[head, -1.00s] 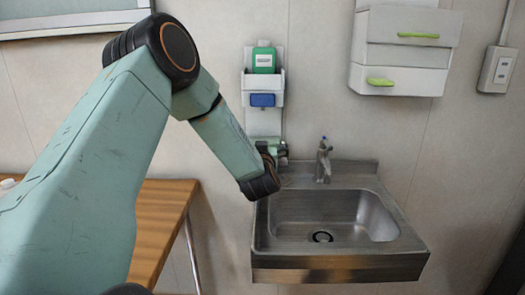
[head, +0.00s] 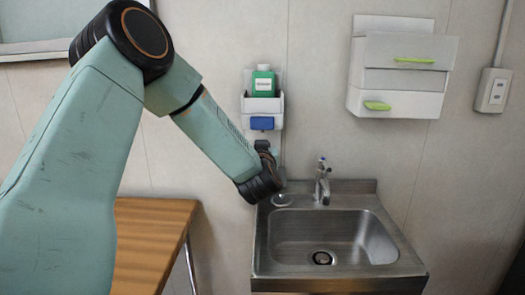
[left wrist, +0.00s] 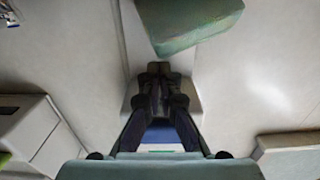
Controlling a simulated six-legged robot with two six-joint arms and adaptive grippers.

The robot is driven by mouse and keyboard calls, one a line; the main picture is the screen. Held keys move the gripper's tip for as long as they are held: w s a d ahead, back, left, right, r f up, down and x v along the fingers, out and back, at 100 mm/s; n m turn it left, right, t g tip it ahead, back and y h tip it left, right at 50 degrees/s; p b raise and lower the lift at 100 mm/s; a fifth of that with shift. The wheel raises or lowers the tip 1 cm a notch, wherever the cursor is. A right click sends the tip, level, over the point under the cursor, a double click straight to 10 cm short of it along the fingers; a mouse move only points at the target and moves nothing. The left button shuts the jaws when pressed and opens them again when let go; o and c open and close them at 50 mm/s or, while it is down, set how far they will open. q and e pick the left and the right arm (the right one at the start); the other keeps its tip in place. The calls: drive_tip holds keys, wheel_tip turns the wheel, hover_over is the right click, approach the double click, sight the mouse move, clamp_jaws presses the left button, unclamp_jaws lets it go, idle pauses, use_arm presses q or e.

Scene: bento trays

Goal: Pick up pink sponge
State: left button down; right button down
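No pink sponge shows in either view. My left gripper is mostly hidden behind its wrist in the head view, in front of the lower part of a white wall caddy (head: 247,104). In the left wrist view my left gripper (left wrist: 160,92) has its fingertips close together. No object shows between them. Beyond and below the fingers is a blue item (left wrist: 160,136), which also shows on the caddy front in the head view (head: 262,123). A green bottle (head: 263,80) stands in the caddy. Its green shape (left wrist: 190,22) shows at the top of the wrist view. My right gripper is not in view.
A metal sink (head: 400,250) with a tap (head: 322,182) is on the wall right of the arm. A white cabinet (head: 400,72) with green handles hangs above. A wooden table (head: 150,235) is at lower left. A switch box (head: 493,90) is at right.

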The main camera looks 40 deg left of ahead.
use_arm(q)
drive_tip(key=v, duration=1.7)
drive_tip(key=shift+s+f, duration=0.2)
drive_tip(key=shift+f, duration=0.35)
drive_tip(key=shift+d, duration=0.1)
drive_tip(key=c, duration=1.7)
unclamp_jaws()
drive_tip(key=o, duration=1.3)
drive_tip(key=shift+o, duration=0.3)
